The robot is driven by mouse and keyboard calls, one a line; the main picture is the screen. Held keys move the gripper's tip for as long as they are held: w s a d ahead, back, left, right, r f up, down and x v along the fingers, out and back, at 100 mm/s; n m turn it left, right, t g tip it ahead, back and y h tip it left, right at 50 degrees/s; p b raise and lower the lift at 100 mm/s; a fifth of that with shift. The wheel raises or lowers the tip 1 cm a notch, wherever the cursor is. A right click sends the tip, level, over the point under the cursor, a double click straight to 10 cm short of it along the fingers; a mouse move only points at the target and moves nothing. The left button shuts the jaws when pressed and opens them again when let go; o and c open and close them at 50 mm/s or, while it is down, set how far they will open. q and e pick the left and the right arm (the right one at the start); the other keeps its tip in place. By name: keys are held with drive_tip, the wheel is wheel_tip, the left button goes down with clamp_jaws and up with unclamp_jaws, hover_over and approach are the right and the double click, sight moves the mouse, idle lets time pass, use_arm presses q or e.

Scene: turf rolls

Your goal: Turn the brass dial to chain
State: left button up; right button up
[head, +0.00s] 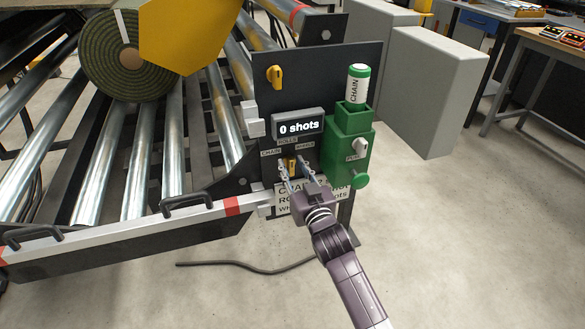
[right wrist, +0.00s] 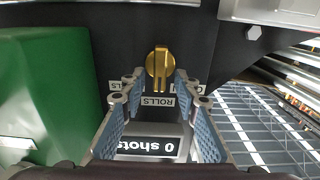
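The brass dial (head: 291,164) is on the dark control panel (head: 330,72), under the labels CHAIN, ROLLS and WHEELS. In the right wrist view, the dial (right wrist: 160,64) shows whole, its bar lined up with the ROLLS label (right wrist: 157,101). My right gripper (head: 294,166) is at the panel with its fingers open, one on each side of the dial. In the right wrist view, the fingertips (right wrist: 157,84) stand apart with gaps beside the dial; I see no clear contact. My left gripper is not in view.
A "0 shots" display (head: 298,125) sits above the dial. A green dispenser (head: 348,140) with a CHAIN cartridge (head: 357,84) stands to the right. The roller conveyor (head: 140,150) with a turf roll (head: 105,60) is left.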

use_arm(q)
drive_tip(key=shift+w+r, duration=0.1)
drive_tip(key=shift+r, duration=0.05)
use_arm(e)
drive_tip(key=shift+w, duration=0.2)
drive_tip(key=shift+c, duration=0.3)
clamp_jaws()
drive_tip(key=shift+a+n+p, duration=0.15)
drive_tip(key=shift+n+p, duration=0.25)
drive_tip(key=shift+n, duration=0.4)
drive_tip(key=shift+s+a+n+p, duration=0.1)
drive_tip(key=shift+n+p, duration=0.3)
drive_tip(key=shift+n, duration=0.7)
drive_tip(key=shift+a+f+n, duration=0.15)
drive_tip(key=shift+n, duration=1.05)
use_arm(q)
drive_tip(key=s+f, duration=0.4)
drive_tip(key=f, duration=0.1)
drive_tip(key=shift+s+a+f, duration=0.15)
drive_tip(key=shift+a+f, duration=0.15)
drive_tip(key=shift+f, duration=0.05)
use_arm(e)
drive_tip(key=shift+s+a+f+n, duration=0.1)
drive_tip(key=shift+n, duration=1.3)
